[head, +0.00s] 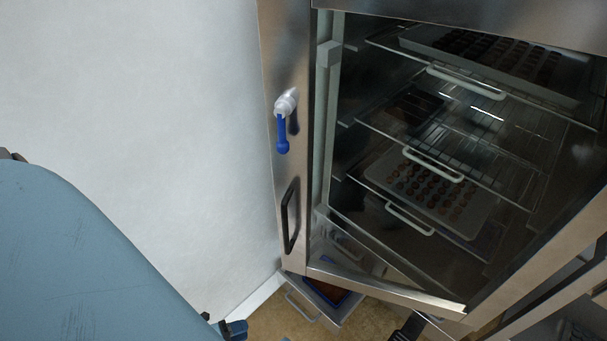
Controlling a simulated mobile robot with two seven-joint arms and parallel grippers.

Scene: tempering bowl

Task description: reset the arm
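My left gripper (228,328) shows only in part at the bottom edge, as small dark and blue pieces beside the large blue-grey shape of my own arm at the left. Its fingers are mostly cut off, so I cannot tell whether it is open or shut. It is apart from the cabinet. I cannot make out my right gripper.
A steel cabinet (287,25) with a blue-and-white door handle (283,146) stands at the right. Inside, wire racks hold trays of round brown pieces (430,190). A low tray (300,308) lies near its foot. White wall (150,90) fills the left.

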